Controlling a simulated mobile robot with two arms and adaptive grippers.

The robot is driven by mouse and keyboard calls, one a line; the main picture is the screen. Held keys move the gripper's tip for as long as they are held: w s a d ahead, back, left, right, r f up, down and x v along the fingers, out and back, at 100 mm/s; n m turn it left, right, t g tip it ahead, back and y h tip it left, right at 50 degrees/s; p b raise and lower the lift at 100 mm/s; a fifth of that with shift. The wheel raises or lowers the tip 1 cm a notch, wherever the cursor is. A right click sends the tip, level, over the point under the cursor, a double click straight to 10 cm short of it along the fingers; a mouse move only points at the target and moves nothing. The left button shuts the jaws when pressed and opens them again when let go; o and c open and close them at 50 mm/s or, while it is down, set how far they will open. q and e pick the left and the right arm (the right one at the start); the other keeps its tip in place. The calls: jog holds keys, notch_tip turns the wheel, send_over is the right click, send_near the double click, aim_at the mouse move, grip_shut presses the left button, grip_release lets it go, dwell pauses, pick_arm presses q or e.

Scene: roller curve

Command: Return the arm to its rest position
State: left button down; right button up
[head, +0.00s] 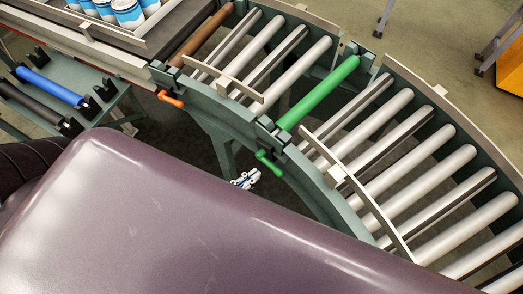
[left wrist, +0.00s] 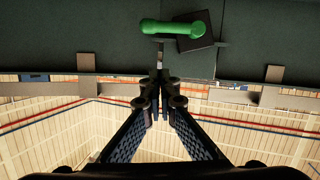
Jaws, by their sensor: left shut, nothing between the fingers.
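My left gripper (head: 246,179) shows in the head view as a small pale shape just past the edge of my own body, below the curved conveyor. In the left wrist view its black fingers (left wrist: 160,82) are together with nothing between them. The green crank handle (head: 269,165) hangs from the conveyor's inner side, a little above and right of the gripper. The handle also shows in the left wrist view (left wrist: 172,28), beyond the fingertips and apart from them. The rest of my left arm is mostly hidden. My right gripper is not in view.
The green roller (head: 318,92) lies across the curved conveyor among several grey rollers. A brown roller (head: 201,35) with an orange handle (head: 170,99) is at its left end. Blue (head: 49,86) and black rollers rest on a rack at left. Cans (head: 127,12) stand at upper left.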

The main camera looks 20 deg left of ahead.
pick_arm(q)
jog(key=s+a+f+g+y+b, duration=0.1)
jog(key=s+a+f+g, duration=0.15)
jog(key=f, duration=0.85)
jog(key=s+a+f+g+y+b, duration=0.15)
jog(key=s+f, duration=0.25)
jog(key=f, duration=0.6)
jog(key=s+a+f+g+y+b, duration=0.1)
jog(key=s+a+f+g+y, duration=0.15)
jog(key=f, duration=0.85)
jog(key=s+a+f+g+b, duration=0.1)
jog(key=s+f+g, duration=0.5)
jog(key=s+f, duration=0.8)
notch_tip(320, 180, down, 2)
jog(key=shift+a+f+g+b, duration=0.15)
jog(key=shift+g+b, duration=0.2)
jog(key=shift+b, duration=0.4)
